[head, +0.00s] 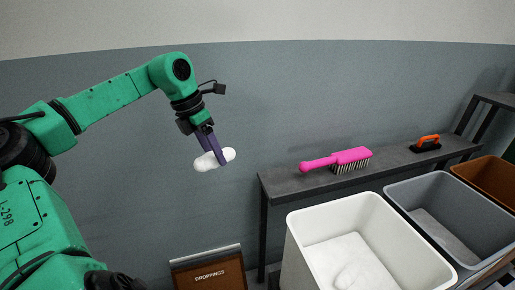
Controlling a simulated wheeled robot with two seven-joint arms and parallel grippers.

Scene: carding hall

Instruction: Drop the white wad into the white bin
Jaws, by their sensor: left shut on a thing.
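My left gripper (218,154) is shut on a white wad (207,162), an oblong soft-looking lump that sticks out on both sides of the fingers. It holds the wad in the air in front of the grey-blue wall, left of the shelf. The white bin (293,238) stands open-topped at the lower middle right, below and to the right of the wad. White material lies inside it. The wad is clear of the bin. My right gripper is not in view.
A dark shelf (275,184) along the wall holds a pink brush (335,160) and an orange-handled black tool (426,144). A grey bin (400,200) and a brown bin (488,182) stand right of the white bin. A brown box labelled "DROPPINGS" (209,274) is at the bottom.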

